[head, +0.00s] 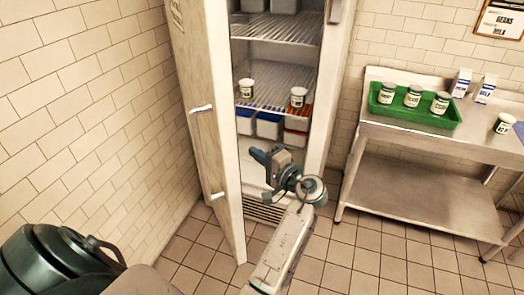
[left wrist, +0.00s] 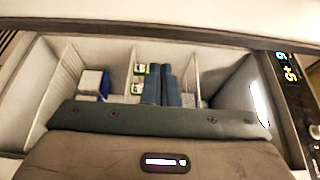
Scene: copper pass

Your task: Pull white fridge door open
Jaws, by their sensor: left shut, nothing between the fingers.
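The white fridge (head: 335,90) stands at the back centre in the head view. Its door (head: 205,130) stands open, swung out to the left, and white handle parts (head: 201,108) show on it. My left gripper (head: 263,157) is in front of the open fridge, right of the door's free edge and apart from the handle. Its blue fingers are shut and empty; they also show in the left wrist view (left wrist: 163,84), with the fridge inside beyond them. My right gripper is in neither view.
Wire shelves (head: 270,80) in the fridge hold two labelled jars and, below, several bins (head: 268,125). A steel table (head: 430,138) with a green tray (head: 384,106) of jars stands at the right. A tiled wall (head: 80,110) closes the left. Floor before the table is clear.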

